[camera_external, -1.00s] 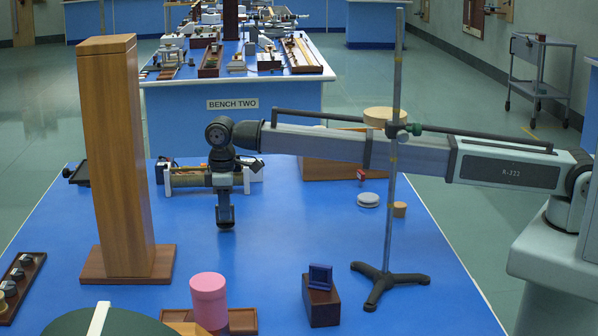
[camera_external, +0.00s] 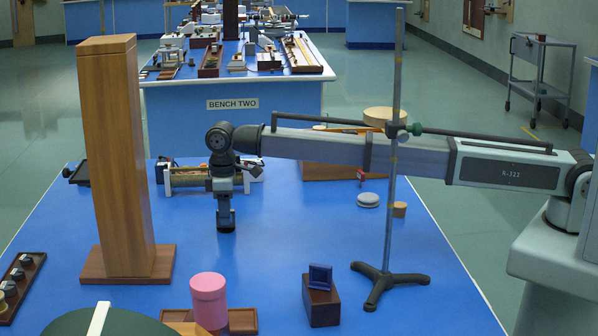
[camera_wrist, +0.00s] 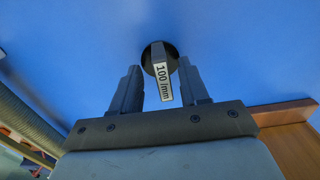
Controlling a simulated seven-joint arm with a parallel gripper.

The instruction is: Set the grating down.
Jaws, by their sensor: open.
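The grating, a dark piece with a white "100 /mm" label (camera_wrist: 163,84) and a round black part, shows between my fingers in the wrist view. It appears to stand on the blue bench top, clear of both fingers in that view. My gripper (camera_wrist: 160,88) is open around it, one finger on each side. In the external view my gripper (camera_external: 226,222) points down, low over the bench. There I cannot tell the grating apart from the dark fingers.
A tall wooden column (camera_external: 122,160) stands to the left. A brass-and-black instrument (camera_external: 185,179) lies behind my gripper. A retort stand (camera_external: 390,240), a wooden block with a blue piece (camera_external: 321,302) and a pink cylinder (camera_external: 209,298) stand nearer. Blue bench around my gripper is clear.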

